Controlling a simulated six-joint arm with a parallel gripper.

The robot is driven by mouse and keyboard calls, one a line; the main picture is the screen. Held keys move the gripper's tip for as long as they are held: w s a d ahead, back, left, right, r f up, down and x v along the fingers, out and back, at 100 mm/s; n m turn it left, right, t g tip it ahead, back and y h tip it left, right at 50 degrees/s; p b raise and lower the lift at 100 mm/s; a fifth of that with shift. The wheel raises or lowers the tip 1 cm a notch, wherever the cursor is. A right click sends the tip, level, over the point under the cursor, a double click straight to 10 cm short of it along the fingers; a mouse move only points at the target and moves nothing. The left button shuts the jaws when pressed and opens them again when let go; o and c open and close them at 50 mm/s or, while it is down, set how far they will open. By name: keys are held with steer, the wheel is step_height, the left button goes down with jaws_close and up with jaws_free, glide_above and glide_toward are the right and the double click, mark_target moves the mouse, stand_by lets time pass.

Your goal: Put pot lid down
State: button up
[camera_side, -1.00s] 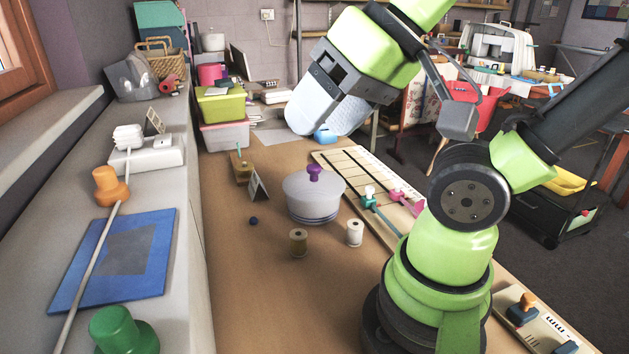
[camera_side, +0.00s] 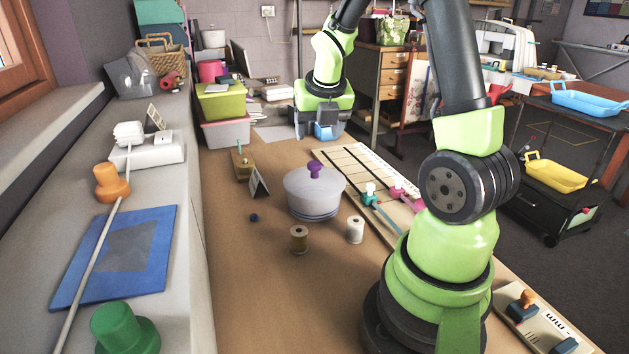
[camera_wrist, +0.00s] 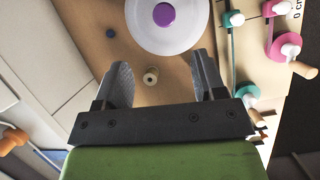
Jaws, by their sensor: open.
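A white round pot (camera_side: 313,206) stands upright on the brown table. Its pale lid (camera_side: 300,179) with a purple knob (camera_side: 314,169) sits level on top. The lid also shows at the top of the wrist view (camera_wrist: 140,28), with the knob (camera_wrist: 164,14) near its middle. My gripper (camera_side: 322,134) is at the far end of the table in the side view, behind and apart from the pot. A blue thing (camera_side: 325,131) shows at its fingers; I cannot tell if they touch it. In the wrist view the fingers (camera_wrist: 160,80) are spread apart, with nothing held.
A brown spool (camera_side: 299,239) and a white spool (camera_side: 355,229) stand in front of the pot. A small dark ball (camera_side: 254,217) and a folded card (camera_side: 259,184) lie left. A ruled board (camera_side: 350,168) with coloured handles lies right. Stacked boxes (camera_side: 226,132) stand back left.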

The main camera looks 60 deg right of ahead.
mark_target(315, 163)
steer(key=shift+n, duration=0.3)
steer(key=shift+d+x, duration=0.15)
steer(key=shift+x, duration=2.45)
steer(key=shift+d+x, duration=0.2)
steer(key=shift+x, duration=2.4)
steer(key=shift+s, duration=0.15)
steer(key=shift+c, duration=0.2)
jaws_close()
